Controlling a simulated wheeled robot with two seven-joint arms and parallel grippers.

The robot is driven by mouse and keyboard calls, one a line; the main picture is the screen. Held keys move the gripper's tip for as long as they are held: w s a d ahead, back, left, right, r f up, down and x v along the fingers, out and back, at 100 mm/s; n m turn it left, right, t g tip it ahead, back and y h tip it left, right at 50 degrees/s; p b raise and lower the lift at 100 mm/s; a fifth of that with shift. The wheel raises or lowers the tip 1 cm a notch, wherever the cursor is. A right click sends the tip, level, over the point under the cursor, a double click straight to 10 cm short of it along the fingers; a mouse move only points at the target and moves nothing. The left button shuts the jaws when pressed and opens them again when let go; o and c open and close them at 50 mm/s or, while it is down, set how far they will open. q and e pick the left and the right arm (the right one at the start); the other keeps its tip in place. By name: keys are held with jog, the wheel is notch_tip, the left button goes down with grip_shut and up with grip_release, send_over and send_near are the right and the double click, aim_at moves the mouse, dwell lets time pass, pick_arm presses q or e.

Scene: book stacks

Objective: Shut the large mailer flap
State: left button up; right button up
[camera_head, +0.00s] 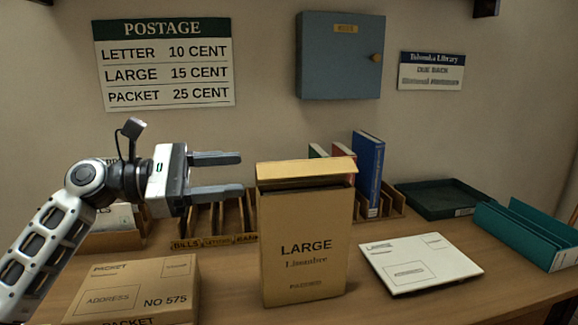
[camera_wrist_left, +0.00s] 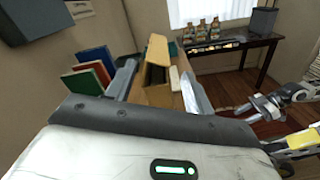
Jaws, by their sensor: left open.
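The large mailer (camera_head: 305,235), a tan upright box marked LARGE, stands on the desk in the head view. Its flap (camera_head: 306,168) spans the top and bends over towards the front, with a dark gap between its lower edge and the front panel. It is not flat shut. My left gripper (camera_head: 243,174) is open and empty, left of the mailer at about flap height, fingers pointing at it. In the left wrist view, the flap (camera_wrist_left: 156,52) shows between my fingers, apart from both. An arm end, apparently my right gripper (camera_wrist_left: 262,106), shows at the right, jaws unclear.
A packet box (camera_head: 135,285) lies front left. A white mailer (camera_head: 420,262) lies to the right. Behind are a wooden sorter (camera_head: 215,222) and a blue book (camera_head: 369,168). A green tray (camera_head: 440,198) and teal binder (camera_head: 527,232) are further right.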

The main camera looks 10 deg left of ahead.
aim_at(289, 169)
pick_arm(q)
jog(key=x, duration=1)
jog(key=shift+d+f+p, duration=0.1)
jog(key=shift+p, duration=0.2)
